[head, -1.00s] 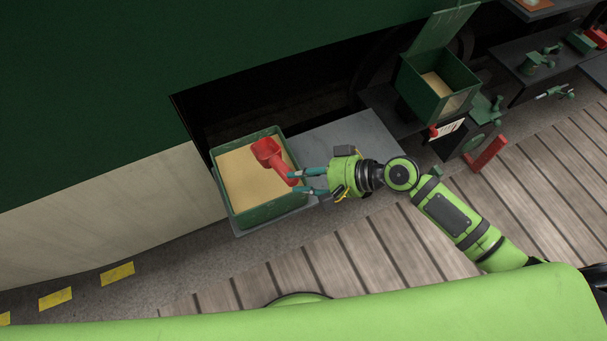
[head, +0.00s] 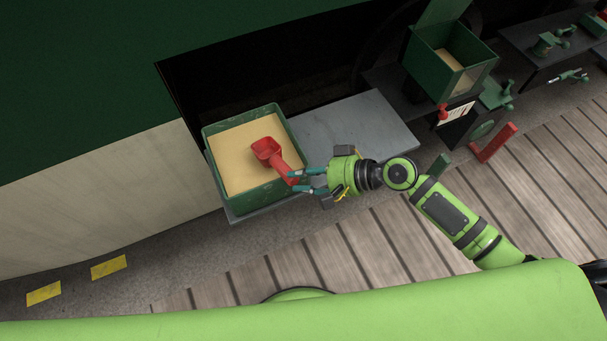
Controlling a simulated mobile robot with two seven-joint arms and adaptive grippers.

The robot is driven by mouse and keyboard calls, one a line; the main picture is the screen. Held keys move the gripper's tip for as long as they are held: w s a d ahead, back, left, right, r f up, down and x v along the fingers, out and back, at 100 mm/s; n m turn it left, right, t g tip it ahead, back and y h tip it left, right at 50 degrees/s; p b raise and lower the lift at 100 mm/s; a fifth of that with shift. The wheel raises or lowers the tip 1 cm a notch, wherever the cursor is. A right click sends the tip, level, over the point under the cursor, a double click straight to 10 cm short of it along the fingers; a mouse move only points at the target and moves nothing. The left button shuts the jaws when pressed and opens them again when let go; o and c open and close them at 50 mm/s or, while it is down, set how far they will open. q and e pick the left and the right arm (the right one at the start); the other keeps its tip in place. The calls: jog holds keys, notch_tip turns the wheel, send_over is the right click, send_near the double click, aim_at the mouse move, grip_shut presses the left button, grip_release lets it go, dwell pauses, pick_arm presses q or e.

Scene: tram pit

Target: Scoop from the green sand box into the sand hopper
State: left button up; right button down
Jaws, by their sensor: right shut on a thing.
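The green sand box (head: 294,137), an open tray full of tan sand (head: 228,160), stands at the left end of a grey slab. My right gripper (head: 299,183) is shut on the handle of a red scoop (head: 267,149) at the box's right side. The scoop's bowl is over the sand; I cannot tell whether it touches the sand or holds any. The sand hopper (head: 438,82), a dark green open box with its lid up and tan sand inside, stands at the upper right. My left gripper does not show.
The grey slab (head: 355,125) is bare between the sand box and the hopper. A red bracket (head: 494,143) stands on the plank floor below the hopper. Dark benches with green fittings (head: 548,42) are at the upper right. A green wall rises behind.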

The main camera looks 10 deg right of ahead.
jog(key=shift+f, duration=0.4)
notch_tip(320, 180, up, 13)
jog(key=n+t+y+p, duration=0.1)
jog(key=t+y+p, duration=0.1)
jog(key=p, duration=0.1)
dwell(1.3)
jog(key=c, duration=1.9)
grip_release()
grip_shut()
